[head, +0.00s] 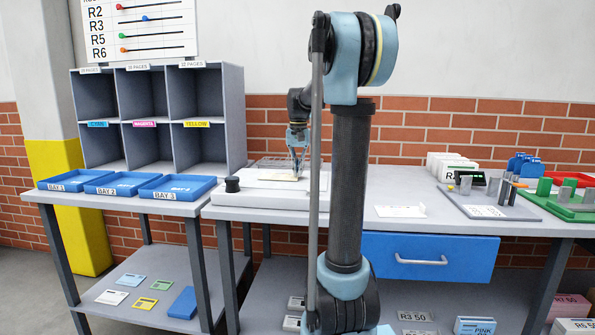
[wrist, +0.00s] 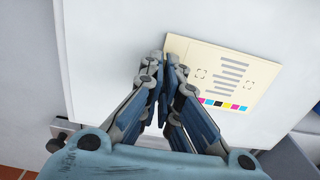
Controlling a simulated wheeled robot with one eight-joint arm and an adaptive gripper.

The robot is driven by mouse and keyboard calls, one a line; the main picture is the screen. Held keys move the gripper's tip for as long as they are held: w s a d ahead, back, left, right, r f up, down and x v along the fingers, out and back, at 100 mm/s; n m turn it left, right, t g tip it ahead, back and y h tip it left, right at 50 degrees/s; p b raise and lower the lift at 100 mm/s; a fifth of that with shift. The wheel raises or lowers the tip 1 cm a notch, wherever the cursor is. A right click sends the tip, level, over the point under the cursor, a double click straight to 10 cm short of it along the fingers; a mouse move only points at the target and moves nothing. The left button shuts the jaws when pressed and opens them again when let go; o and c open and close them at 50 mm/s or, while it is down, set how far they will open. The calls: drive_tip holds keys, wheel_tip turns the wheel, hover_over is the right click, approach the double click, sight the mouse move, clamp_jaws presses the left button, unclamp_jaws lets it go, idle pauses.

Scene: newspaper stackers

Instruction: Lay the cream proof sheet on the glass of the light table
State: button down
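The light table (head: 250,196) is a low white box on the bench, and its pale top (wrist: 110,45) fills much of the wrist view. The cream proof sheet (wrist: 225,72), with grey text lines and a colour bar, is over this top. In the head view the sheet (head: 287,178) is a small cream patch under my gripper (head: 298,172). In the wrist view my gripper (wrist: 170,65) has its fingers together at the sheet's left edge and appears shut on it. I cannot tell whether the sheet touches the glass.
A black round object (head: 232,184) sits at the light table's left end. Blue bay trays (head: 120,190) and a grey pigeonhole rack (head: 243,110) stand to the left. A white card (head: 400,211) lies on the bench to the right, before a grey board (head: 515,212) with metal pieces.

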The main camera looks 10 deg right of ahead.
drive_tip(key=shift+f, duration=0.15)
drive_tip(key=c, duration=2.2)
unclamp_jaws()
drive_tip(key=shift+c, duration=0.2)
drive_tip(key=o, duration=0.5)
